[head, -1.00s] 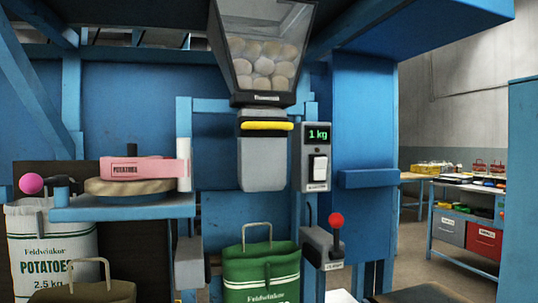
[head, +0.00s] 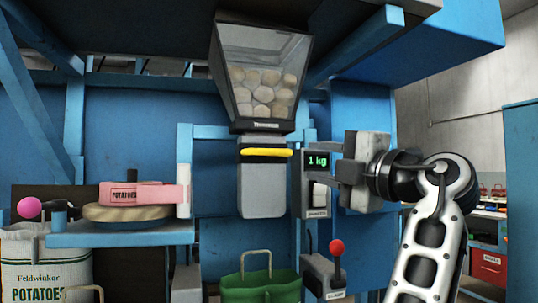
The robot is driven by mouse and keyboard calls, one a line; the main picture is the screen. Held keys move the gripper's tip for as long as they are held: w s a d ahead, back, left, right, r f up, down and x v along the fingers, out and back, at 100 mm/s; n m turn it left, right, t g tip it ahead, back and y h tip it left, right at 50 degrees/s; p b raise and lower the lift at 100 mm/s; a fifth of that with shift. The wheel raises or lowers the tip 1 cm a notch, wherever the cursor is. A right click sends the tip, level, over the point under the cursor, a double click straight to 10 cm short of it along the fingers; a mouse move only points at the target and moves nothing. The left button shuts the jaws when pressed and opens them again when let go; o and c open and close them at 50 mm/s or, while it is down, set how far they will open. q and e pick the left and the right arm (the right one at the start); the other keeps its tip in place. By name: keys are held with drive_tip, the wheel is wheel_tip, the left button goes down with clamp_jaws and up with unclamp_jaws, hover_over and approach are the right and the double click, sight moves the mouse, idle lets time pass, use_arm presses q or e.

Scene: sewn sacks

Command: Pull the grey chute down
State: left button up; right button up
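The grey chute (head: 262,192) hangs under the potato hopper (head: 262,85), in the middle of the head view. A yellow bar (head: 266,152) runs across its top front. A green sack (head: 260,285) with a wire handle stands below the chute, apart from it.
The display box (head: 316,160) reads 1 kg; my gripper partly covers it. A red-knobbed lever (head: 337,248) stands below. At left a blue shelf (head: 120,236) holds a pink potato-labelled piece (head: 145,194) on a round board, above a white sack (head: 40,265).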

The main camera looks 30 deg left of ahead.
sight(271, 153)
use_arm(q)
drive_tip(key=p+x, duration=0.3)
drive_tip(key=x, duration=1.1)
drive_tip(key=shift+a, duration=0.25)
clamp_jaws()
